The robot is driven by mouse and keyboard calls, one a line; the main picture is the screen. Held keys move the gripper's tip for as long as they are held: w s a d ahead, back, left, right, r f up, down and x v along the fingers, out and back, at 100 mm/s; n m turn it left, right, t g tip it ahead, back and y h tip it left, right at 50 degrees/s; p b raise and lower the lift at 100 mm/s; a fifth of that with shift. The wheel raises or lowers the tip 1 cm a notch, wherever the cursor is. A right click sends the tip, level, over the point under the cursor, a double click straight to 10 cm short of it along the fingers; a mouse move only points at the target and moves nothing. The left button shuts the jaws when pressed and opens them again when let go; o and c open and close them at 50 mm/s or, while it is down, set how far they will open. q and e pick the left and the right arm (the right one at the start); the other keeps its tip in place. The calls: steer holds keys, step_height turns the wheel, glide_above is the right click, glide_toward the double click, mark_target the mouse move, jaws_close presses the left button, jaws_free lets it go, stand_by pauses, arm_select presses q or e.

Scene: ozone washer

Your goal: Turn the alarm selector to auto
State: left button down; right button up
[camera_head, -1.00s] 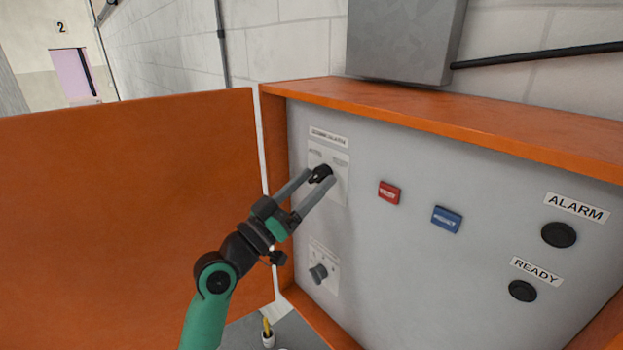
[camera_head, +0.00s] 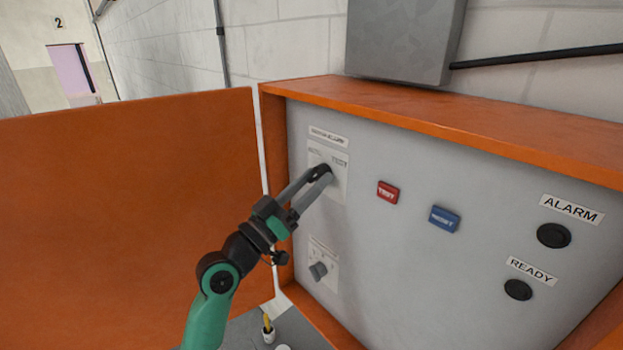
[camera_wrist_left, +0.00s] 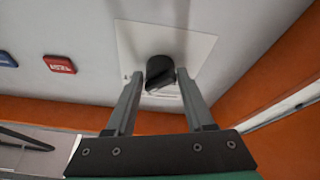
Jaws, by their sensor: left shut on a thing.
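The alarm selector (camera_head: 322,169) is a black knob on a pale plate (camera_head: 339,187) at the upper left of the grey panel. Small labels sit above it, too blurred to read surely. My left gripper (camera_head: 319,175) reaches it from the lower left and is shut on the knob. In the left wrist view the black selector knob (camera_wrist_left: 159,70) sits between the two fingertips of my left gripper (camera_wrist_left: 157,78). The fingers hide part of the knob in the head view. My right gripper is not in view.
A red button (camera_head: 388,192) and a blue button (camera_head: 444,218) are right of the selector. A second knob (camera_head: 318,270) is below it. Round black ALARM (camera_head: 554,235) and READY (camera_head: 518,290) fittings are at right. The orange door (camera_head: 125,210) stands open at left.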

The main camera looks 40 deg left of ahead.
arm_select(q)
steer(key=n+y+p, duration=0.1)
steer(key=n+p, duration=0.1)
steer(key=n+y+p, duration=0.1)
steer(key=n+p, duration=0.1)
steer(key=n+y+p, duration=0.1)
steer(key=n+p, duration=0.1)
steer(key=p, duration=0.1)
steer(key=shift+d+r+g, duration=0.15)
steer(key=shift+r+g, duration=0.2)
steer(key=shift+g, duration=0.05)
steer(key=n+y+p, duration=0.1)
steer(key=n, duration=0.1)
steer(key=shift+f+n, duration=0.1)
steer(key=shift+n, duration=0.2)
steer(key=n+g+y, duration=0.1)
steer(key=n, duration=0.3)
steer(key=shift+d+n+g+y, duration=0.15)
steer(key=shift+n+g+y, duration=0.25)
steer(key=n+g, duration=0.1)
steer(key=n, duration=0.2)
steer(key=shift+s+n+y, duration=0.1)
steer(key=shift+n+y, duration=0.2)
steer(key=shift+n, duration=0.1)
steer(key=shift+r+n+g, duration=0.2)
steer(key=shift+n+g, duration=0.4)
steer(key=shift+n, duration=1)
steer(key=shift+c, duration=2)
jaws_free()
